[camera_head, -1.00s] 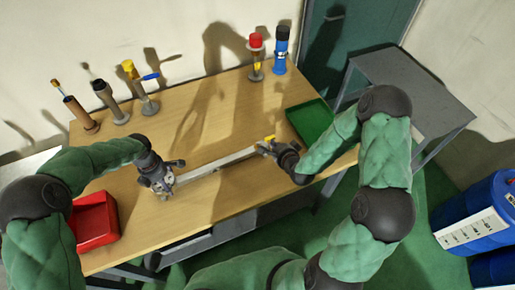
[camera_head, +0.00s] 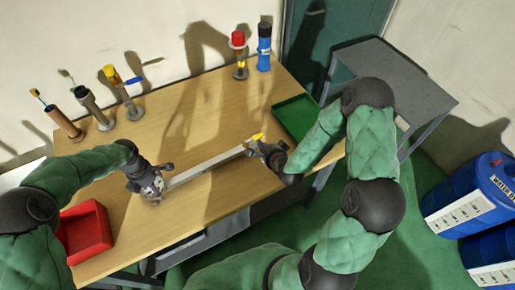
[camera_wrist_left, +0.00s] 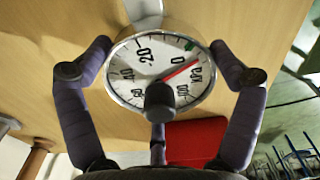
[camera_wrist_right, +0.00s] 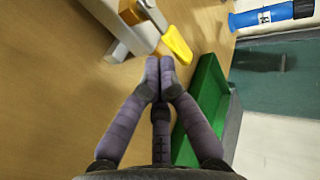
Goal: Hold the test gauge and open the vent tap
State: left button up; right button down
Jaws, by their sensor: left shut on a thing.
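The test gauge (camera_wrist_left: 150,55) is a round white dial with a red needle and a dark centre knob in the left wrist view. My left gripper (camera_head: 152,192) is shut on the gauge, with its fingers around the rim, at the left end of a pale metal bar (camera_head: 208,166). In the head view the gripper largely hides the gauge. The vent tap's yellow lever (camera_wrist_right: 177,43) is at the bar's right end; it also shows in the head view (camera_head: 257,137). My right gripper (camera_wrist_right: 160,66) has its fingertips together, empty, close beside the lever. I cannot tell whether they touch it.
A red bin (camera_head: 85,232) is at the table's left and a green tray (camera_head: 296,118) at its right. Several fittings stand along the back, including a yellow-topped one (camera_head: 122,90), a red-topped one (camera_head: 239,55) and a blue one (camera_head: 264,47). The middle behind the bar is clear.

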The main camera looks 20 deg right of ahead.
pick_arm(q)
jog(key=shift+s+f, duration=0.1)
pick_arm(e)
jog(key=s, duration=0.4)
jog(key=shift+d+r, duration=0.1)
jog(key=shift+d, duration=0.3)
jog(key=v, duration=0.9)
jog(key=shift+s+d+r, duration=0.15)
jog(key=shift+d, duration=0.1)
pick_arm(q)
jog(key=o, duration=1.4)
jog(key=shift+c, duration=0.2)
jog(key=shift+r, duration=0.35)
notch_tip(320, 180, up, 11)
jog(key=shift+r, duration=0.2)
